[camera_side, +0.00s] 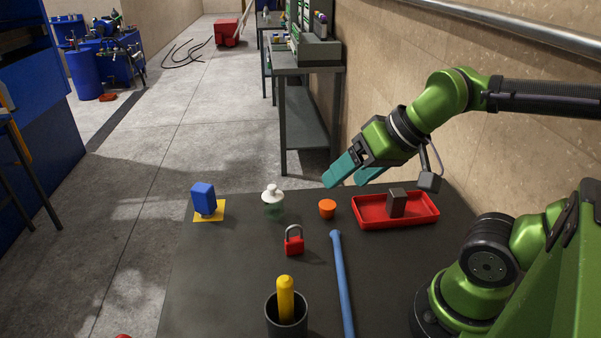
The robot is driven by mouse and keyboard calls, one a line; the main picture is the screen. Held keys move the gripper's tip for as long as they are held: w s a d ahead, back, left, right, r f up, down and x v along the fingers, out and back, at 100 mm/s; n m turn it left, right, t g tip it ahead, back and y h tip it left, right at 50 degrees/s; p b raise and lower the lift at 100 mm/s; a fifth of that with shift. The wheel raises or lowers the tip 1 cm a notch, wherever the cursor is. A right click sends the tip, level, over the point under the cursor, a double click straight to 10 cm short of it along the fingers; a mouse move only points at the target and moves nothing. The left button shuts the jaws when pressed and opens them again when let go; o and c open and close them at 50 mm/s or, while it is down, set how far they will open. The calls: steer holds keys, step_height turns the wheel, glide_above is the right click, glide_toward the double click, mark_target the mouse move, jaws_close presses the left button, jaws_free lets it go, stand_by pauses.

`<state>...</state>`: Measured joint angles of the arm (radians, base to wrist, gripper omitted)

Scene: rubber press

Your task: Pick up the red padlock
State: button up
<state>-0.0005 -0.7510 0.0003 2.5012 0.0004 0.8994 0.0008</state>
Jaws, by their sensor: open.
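The red padlock (294,246) stands upright on the dark table, near the middle, with its grey shackle on top. My gripper (349,180) has two teal fingers that are open and empty. It hangs in the air above the far part of the table, to the right of the padlock and farther back, and does not touch it. Nothing hides the padlock.
A blue bar (342,285) lies right of the padlock. A dark cup (287,318) holding a yellow object stands in front.

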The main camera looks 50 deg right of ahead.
stand_by(0.4)
steer(key=c, duration=0.4)
steer(key=n+g+y, duration=0.2)
steer(key=n+g, duration=0.2)
steer(key=n, duration=1)
glide_above(295, 239)
steer(key=s+d, duration=0.4)
steer(key=d, duration=0.1)
step_height(295, 239, down, 8)
steer(key=shift+n+g, duration=0.3)
steer(key=x, duration=1.1)
steer(key=shift+f, duration=0.2)
steer(key=shift+w+d+x, duration=0.1)
steer(key=shift+w+x, duration=0.05)
steer(key=shift+x, duration=1.25)
steer(key=shift+w+d+x, duration=0.1)
steer(key=shift+d+x, duration=0.05)
steer(key=shift+x, duration=1.3)
